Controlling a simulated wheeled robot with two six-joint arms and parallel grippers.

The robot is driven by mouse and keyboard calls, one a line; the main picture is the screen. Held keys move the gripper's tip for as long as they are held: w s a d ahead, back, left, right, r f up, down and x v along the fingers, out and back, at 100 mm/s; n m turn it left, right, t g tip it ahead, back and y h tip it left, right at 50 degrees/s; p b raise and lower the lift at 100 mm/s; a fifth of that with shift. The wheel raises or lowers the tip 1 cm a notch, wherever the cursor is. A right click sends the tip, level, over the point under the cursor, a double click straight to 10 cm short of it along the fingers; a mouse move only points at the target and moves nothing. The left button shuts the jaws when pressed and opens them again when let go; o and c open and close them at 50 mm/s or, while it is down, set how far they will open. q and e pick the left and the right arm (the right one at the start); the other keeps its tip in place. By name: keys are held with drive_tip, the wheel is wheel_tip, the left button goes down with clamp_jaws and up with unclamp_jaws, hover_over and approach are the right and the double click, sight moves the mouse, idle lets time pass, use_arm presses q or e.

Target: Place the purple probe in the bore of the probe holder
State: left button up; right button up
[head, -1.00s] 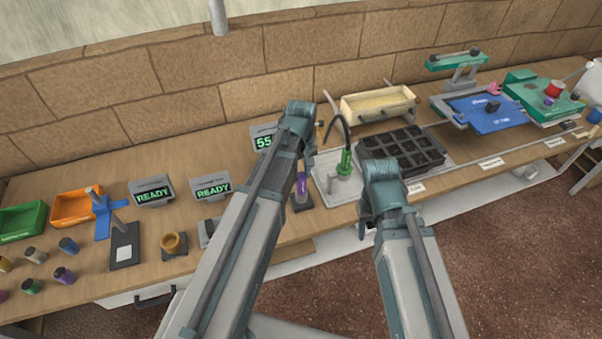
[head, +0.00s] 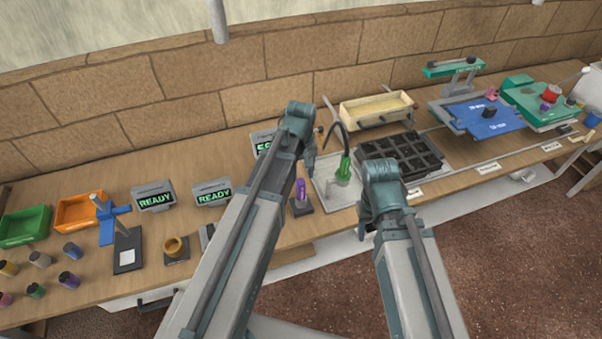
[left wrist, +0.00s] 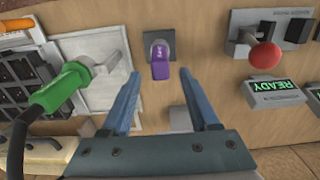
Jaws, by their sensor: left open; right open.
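The purple probe (head: 300,188) stands upright on a small dark square base (head: 303,208) near the table's front edge. In the left wrist view the purple probe (left wrist: 161,62) is centred just beyond my open left fingertips (left wrist: 158,80), with nothing between the fingers. I cannot tell whether the dark base is the probe holder, and no bore is visible. In the head view my left gripper (head: 308,160) is above and behind the probe, partly hidden by its own arm. My right gripper (head: 368,222) is by the table's front edge, its fingers mostly hidden.
A green cabled tool (head: 344,168) stands on a pale tray right of the probe. A black compartment tray (head: 402,153) lies beyond it. READY displays (head: 212,193), a brass ring (head: 174,246) and several coloured vials (head: 70,250) are to the left.

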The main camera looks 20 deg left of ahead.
use_arm(q)
wheel_tip(320, 180, up, 10)
drive_tip(key=p, duration=0.9)
drive_tip(key=s+d+m+y, duration=0.1)
drive_tip(key=s+d+m, duration=0.9)
drive_tip(key=s, duration=0.4)
drive_tip(key=shift+s+d+f+m, duration=0.15)
drive_tip(key=shift+d+m, duration=0.05)
drive_tip(key=shift+m, duration=0.1)
use_arm(e)
wheel_tip(320, 180, up, 10)
drive_tip(key=shift+f, duration=0.2)
use_arm(q)
wheel_tip(320, 180, down, 8)
drive_tip(key=b, duration=0.8)
drive_tip(key=shift+b, duration=0.3)
use_arm(e)
wheel_tip(320, 180, down, 8)
